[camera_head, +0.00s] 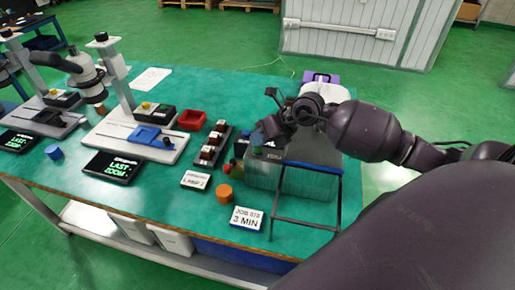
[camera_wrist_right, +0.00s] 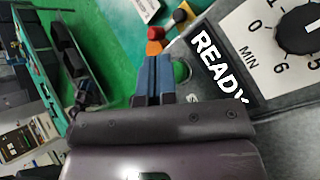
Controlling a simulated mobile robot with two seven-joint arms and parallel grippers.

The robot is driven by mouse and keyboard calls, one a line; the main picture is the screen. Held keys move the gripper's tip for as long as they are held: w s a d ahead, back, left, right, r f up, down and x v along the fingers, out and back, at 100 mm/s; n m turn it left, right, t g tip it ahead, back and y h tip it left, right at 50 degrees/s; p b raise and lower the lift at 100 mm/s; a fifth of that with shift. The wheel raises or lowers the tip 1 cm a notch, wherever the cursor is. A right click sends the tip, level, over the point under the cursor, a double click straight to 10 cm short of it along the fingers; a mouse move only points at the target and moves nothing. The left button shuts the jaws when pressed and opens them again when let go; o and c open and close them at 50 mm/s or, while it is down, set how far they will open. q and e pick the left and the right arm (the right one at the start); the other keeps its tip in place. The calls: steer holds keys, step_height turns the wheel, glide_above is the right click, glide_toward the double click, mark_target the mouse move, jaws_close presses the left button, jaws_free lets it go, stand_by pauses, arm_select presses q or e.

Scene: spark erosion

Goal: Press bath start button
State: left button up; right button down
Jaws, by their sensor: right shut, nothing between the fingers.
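The bath (camera_head: 262,176) is a grey tank near the front right of the green table. In the right wrist view its panel shows a READY display (camera_wrist_right: 219,66) and a black dial (camera_wrist_right: 301,30) with a minutes scale. A green-rimmed round part (camera_wrist_right: 183,70), perhaps the start button, lies just right of the fingers and is partly hidden. My right gripper (camera_head: 263,139) is over the bath's back left part. In the wrist view its blue fingers (camera_wrist_right: 153,62) are shut and empty. I cannot tell if the tips touch the panel. My left gripper is not in view.
A black wire frame (camera_head: 305,222) stands at the bath's front right. A "3 MIN" sign (camera_head: 247,218), an orange cylinder (camera_head: 224,193) and a dark rack (camera_head: 211,148) stand left of it.

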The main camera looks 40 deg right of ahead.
steer(key=shift+f, duration=0.5)
stand_by(0.5)
stand_by(0.3)
steer(key=shift+r+p, duration=0.6)
steer(key=shift+r, duration=0.3)
steer(key=shift+r, duration=0.1)
steer(key=shift+r+p, duration=1.9)
steer(key=shift+r, duration=0.6)
steer(key=shift+f, duration=0.1)
